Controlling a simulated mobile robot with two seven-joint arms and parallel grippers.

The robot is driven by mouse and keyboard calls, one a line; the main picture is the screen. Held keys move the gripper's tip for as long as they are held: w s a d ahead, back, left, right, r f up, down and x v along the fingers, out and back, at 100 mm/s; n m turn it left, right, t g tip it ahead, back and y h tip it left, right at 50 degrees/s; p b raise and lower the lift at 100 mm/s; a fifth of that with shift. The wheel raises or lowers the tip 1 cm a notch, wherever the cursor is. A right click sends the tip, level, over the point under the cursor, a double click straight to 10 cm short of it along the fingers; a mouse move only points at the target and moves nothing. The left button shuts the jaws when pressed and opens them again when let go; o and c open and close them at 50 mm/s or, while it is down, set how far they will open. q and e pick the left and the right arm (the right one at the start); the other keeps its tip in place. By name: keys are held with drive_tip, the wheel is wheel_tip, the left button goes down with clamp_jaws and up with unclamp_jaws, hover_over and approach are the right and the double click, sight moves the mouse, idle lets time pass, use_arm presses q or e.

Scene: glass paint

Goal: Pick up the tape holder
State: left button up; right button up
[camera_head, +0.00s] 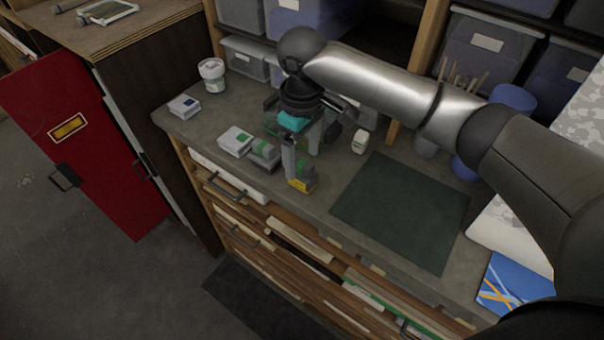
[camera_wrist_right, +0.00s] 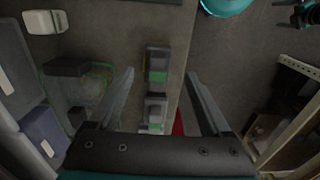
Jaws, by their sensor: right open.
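My right gripper (camera_head: 303,165) is open, its fingers pointing down over the front part of the bench. In the right wrist view the open fingers (camera_wrist_right: 160,74) have a small grey and green item (camera_wrist_right: 157,66) lined up between them. It seems to be the dark item with a yellow face (camera_head: 303,184) beside the fingertips in the head view, possibly the tape holder; I cannot tell surely. I see no contact. A dark, green-edged, partly see-through thing (camera_wrist_right: 88,90) stands to the left in the wrist view, mostly hidden behind the gripper in the head view. My left gripper is not in view.
A white and green box (camera_head: 235,139) and a grey and green item (camera_head: 262,154) lie left of the gripper. A small white item (camera_head: 360,142) stands to its right. A dark green mat (camera_head: 402,210) lies bare on the bench. Storage bins (camera_head: 487,48) line the back.

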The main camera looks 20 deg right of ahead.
sight(302, 172)
drive_tip(key=shift+w+f, duration=0.15)
drive_tip(key=shift+f, duration=2.8)
clamp_jaws()
